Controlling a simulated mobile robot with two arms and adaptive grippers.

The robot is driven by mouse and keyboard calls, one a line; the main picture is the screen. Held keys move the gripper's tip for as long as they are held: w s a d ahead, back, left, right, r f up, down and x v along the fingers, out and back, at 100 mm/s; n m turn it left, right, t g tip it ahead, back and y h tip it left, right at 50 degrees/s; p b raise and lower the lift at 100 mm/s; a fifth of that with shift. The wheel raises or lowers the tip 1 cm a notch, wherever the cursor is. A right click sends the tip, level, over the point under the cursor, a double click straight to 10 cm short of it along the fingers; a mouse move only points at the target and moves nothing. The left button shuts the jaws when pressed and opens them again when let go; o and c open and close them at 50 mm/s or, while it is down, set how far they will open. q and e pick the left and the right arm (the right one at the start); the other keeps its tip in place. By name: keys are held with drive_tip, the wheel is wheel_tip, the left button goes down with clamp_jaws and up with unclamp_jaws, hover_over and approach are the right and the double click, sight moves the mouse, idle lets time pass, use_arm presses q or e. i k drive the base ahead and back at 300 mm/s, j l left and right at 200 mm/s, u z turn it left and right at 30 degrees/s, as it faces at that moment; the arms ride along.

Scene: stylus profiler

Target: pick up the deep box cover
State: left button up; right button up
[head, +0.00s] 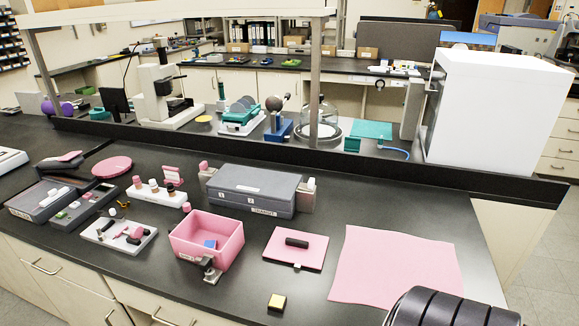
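A flat pink cover (283,256) with a dark bar-shaped handle (297,243) lies on the black bench, right of the deep pink box. I take it to be the deep box cover; no label on it is readable. A small tab shows at its front edge. The deep pink box (222,250) stands open with a small blue block (210,244) inside and a grey and black clasp-like part (209,268) at its front. Neither of my grippers shows in the head view.
A pink mat (395,268) lies right of the cover. A small black and yellow block (277,301) sits in front. A closed grey case (252,190) stands behind, a white tray (118,236) left. A dark ribbed rounded body (450,308) fills the lower right corner.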

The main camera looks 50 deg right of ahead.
sight(299, 248)
drive_tip(key=j+z, duration=0.1)
drive_tip(key=z, duration=0.25)
drive_tip(key=j+z, duration=0.15)
drive_tip(key=z, duration=0.25)
drive_tip(key=j+z, duration=0.15)
drive_tip(key=z, duration=0.2)
drive_tip(key=i+j, duration=0.05)
